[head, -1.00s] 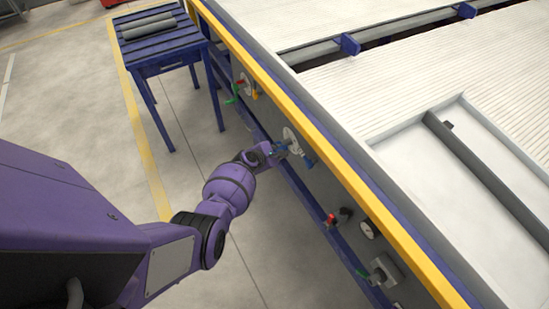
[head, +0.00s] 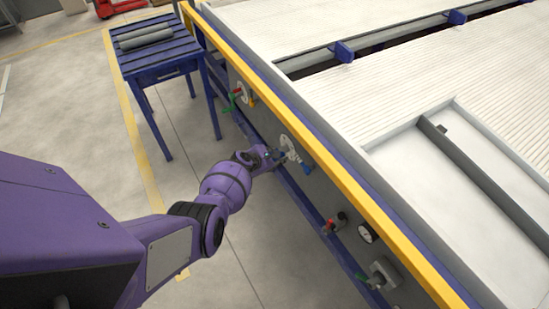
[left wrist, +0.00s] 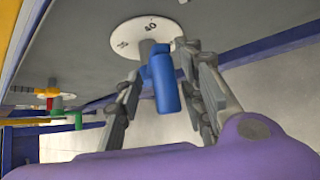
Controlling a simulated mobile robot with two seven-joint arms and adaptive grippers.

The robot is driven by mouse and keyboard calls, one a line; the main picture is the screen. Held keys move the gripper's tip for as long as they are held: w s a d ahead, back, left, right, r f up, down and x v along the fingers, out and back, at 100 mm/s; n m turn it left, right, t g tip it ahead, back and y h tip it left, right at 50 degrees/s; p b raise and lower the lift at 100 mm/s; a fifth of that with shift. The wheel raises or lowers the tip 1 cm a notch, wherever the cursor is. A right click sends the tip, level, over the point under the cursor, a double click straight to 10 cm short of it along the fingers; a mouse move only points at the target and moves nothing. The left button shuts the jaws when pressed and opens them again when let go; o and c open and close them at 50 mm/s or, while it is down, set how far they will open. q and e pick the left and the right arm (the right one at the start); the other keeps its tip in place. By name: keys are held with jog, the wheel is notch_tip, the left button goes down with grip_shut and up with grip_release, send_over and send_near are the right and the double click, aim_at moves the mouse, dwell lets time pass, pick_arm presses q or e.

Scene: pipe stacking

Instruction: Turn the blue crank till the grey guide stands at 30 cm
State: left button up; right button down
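The blue crank handle (left wrist: 165,82) stands out from a white numbered dial (left wrist: 145,30) on the machine's side in the left wrist view. The dial also shows in the head view (head: 290,146). My left gripper (left wrist: 163,70) has one finger on each side of the handle, with gaps visible between handle and fingers. In the head view my left gripper (head: 276,156) is at the dial, small and partly hidden. A dark grey bar (head: 485,172), possibly the guide, lies on the white table top; its scale reading is not legible. My right gripper is not in view.
A second dial (head: 242,93) with red, yellow and green handles is farther along the panel. A red-tipped knob (head: 335,222) and a gauge (head: 367,233) are nearer. A blue side table (head: 155,58) carries grey pipes (head: 146,35). The yellow rail (head: 330,160) edges the machine.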

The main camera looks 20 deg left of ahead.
pick_arm(q)
jog(key=shift+s, duration=0.2)
jog(key=v, duration=1.1)
jog(key=shift+s+r, duration=0.25)
jog(key=shift+s, duration=0.05)
jog(key=shift+a, duration=0.1)
